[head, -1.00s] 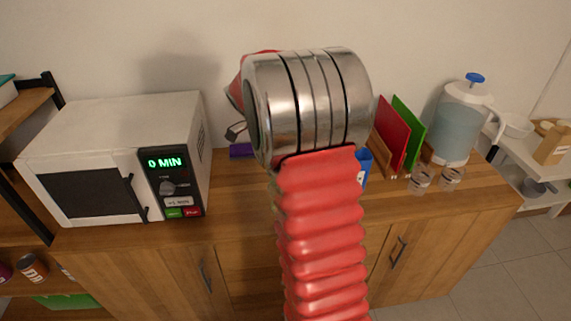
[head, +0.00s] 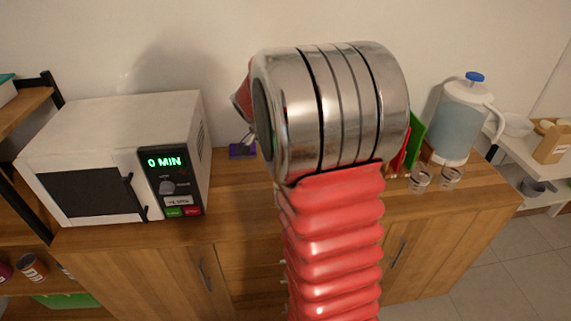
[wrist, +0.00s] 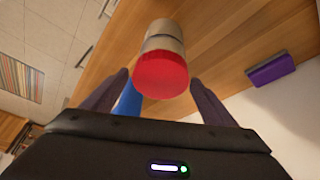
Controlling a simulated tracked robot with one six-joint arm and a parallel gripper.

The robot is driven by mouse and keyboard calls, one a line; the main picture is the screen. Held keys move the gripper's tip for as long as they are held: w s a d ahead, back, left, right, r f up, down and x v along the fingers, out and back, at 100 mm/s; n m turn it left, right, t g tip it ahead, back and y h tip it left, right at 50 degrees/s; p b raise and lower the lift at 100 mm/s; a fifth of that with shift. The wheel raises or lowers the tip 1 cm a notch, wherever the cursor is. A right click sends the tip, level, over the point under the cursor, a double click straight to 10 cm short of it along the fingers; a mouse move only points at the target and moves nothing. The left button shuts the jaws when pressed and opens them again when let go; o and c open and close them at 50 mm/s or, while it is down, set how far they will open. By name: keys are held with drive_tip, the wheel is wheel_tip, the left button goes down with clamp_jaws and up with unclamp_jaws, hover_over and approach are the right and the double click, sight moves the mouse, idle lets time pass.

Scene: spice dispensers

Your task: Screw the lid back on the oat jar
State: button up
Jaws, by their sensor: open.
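In the wrist view, a cylinder with a pale and grey body (wrist: 164,38) and a red round end (wrist: 160,74) stands on the wooden top. It looks like the oat jar with its red lid, but I cannot tell how the lid sits. My gripper (wrist: 158,82) is open, with one dark finger on each side of the red end. Contact cannot be judged. In the head view my arm hides the jar, and only a small part of my gripper (head: 248,139) shows left of the arm.
A blue object (wrist: 128,102) is partly hidden behind a finger. A purple block (wrist: 270,69) lies near the wall. A microwave (head: 120,150) stands left.

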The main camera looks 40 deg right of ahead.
drive_tip(key=shift+s+n+t, duration=0.1)
drive_tip(key=shift+n+t, duration=0.35)
drive_tip(key=shift+n, duration=0.9)
drive_tip(key=shift+s+n+t, duration=0.1)
drive_tip(key=shift+n+t, duration=0.35)
drive_tip(key=shift+n, duration=0.9)
drive_tip(key=shift+c, duration=0.2)
drive_tip(key=c, duration=1.1)
drive_tip(key=shift+w+m+g, duration=0.2)
drive_tip(key=shift+m+g, duration=0.3)
drive_tip(key=shift+m, duration=1)
drive_tip(key=shift+m+g, duration=0.7)
drive_tip(key=shift+m, duration=1.1)
drive_tip(key=o, duration=1.4)
